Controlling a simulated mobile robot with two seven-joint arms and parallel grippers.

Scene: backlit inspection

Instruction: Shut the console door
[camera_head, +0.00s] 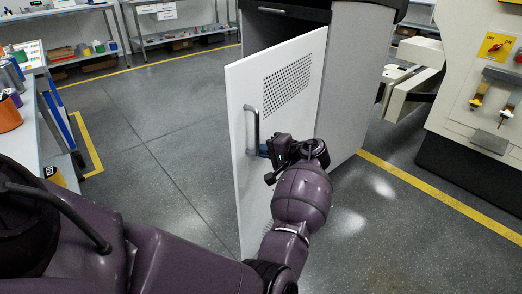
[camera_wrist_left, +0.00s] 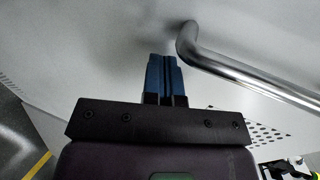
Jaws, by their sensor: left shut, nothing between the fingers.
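The white console door (camera_head: 240,95) stands open, swung out from the grey console cabinet (camera_head: 345,90). It has a perforated vent patch and a metal bar handle (camera_head: 249,130) near its free edge. My left gripper (camera_head: 264,149) is at the door's outer face, just right of the handle's lower part. In the left wrist view, its blue fingertips (camera_wrist_left: 164,75) are together with nothing between them, close to the door face (camera_wrist_left: 90,50) and beside the handle (camera_wrist_left: 250,78), not around it. I cannot tell whether the fingertips touch the door. My right gripper is not in view.
A yellow and cream machine (camera_head: 480,80) stands on the right. A bench (camera_head: 50,125) with cans is on the left, and shelves (camera_head: 185,35) stand at the back. The grey floor (camera_head: 160,130) left of the door is clear.

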